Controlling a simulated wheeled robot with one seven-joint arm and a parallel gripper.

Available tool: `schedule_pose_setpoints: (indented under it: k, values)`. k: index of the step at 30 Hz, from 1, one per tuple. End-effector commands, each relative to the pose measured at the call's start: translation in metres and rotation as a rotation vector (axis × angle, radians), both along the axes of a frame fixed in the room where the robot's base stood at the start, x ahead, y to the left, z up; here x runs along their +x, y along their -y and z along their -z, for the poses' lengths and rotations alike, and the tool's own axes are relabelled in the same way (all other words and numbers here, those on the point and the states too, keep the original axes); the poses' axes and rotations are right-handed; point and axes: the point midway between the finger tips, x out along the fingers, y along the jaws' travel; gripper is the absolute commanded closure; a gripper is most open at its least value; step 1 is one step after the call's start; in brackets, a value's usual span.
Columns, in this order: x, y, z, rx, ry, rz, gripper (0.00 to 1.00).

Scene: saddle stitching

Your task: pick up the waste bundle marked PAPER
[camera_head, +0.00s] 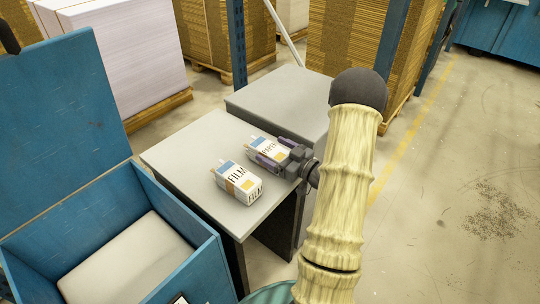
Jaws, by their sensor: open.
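The bundle marked PAPER (268,147) lies on the grey table. It is white with a blue and an orange patch. My gripper (268,153) reaches in from the right with its fingers at this bundle, one finger along its far right side and one near its front left side. The jaws are open. Whether a finger touches the bundle I cannot tell, and the gripper hides its right end. A similar bundle marked FILM (237,184) lies in front and to the left, with a brown band around it.
The grey table (190,160) has free room at its left and front. A second grey block (275,95) stands behind it. A blue open bin (190,220) with a pale load is at the lower left. Blue rack posts (237,40) and stacked cardboard (345,45) stand behind.

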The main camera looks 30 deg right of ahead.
Motion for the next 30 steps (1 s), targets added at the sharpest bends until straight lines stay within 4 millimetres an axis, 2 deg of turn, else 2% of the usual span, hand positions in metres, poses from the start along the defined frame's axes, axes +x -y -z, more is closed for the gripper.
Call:
schedule_pose_setpoints:
  k: [17, 20, 25, 26, 30]
  values:
    - [0.0049, -0.0031, 0.0001, 0.000, 0.000, -0.003, 0.15]
    - [0.0049, -0.0030, 0.0001, 0.000, 0.000, -0.002, 0.31]
    - [0.0047, -0.0026, 0.0001, 0.000, 0.000, -0.002, 0.65]
    - [0.0046, -0.0025, 0.0001, 0.000, 0.000, -0.001, 0.67]
    - [0.0046, -0.0023, -0.0002, 0.000, 0.001, -0.001, 0.67]
